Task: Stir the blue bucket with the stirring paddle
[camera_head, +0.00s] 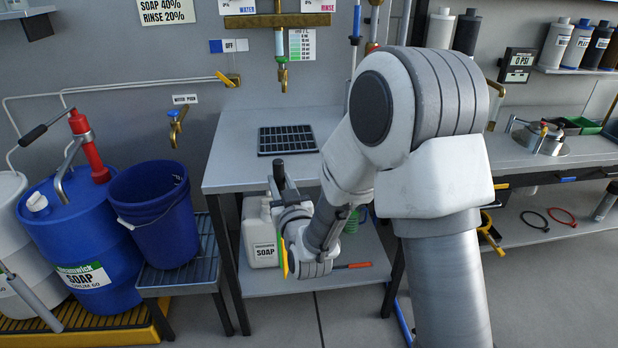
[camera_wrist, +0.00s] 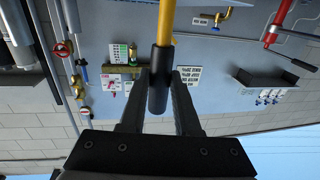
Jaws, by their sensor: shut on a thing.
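The blue bucket (camera_head: 165,226) stands upright on a small grey slatted stand at the left in the head view. Its top is open and I cannot tell what is in it. My gripper (camera_wrist: 158,84) is shut on the stirring paddle (camera_wrist: 165,22), on its black grip, with the yellow shaft running away from the wrist camera. In the head view a yellow strip of the paddle (camera_head: 284,258) shows beside my wrist, right of the bucket and apart from it. Most of the paddle is hidden or out of view there.
A blue soap drum (camera_head: 88,240) stands close left of the bucket. A brass tap (camera_head: 176,122) is on the wall above the bucket. A grey table (camera_head: 225,165) stands to the right, with a white soap jug (camera_head: 262,235) on its lower shelf.

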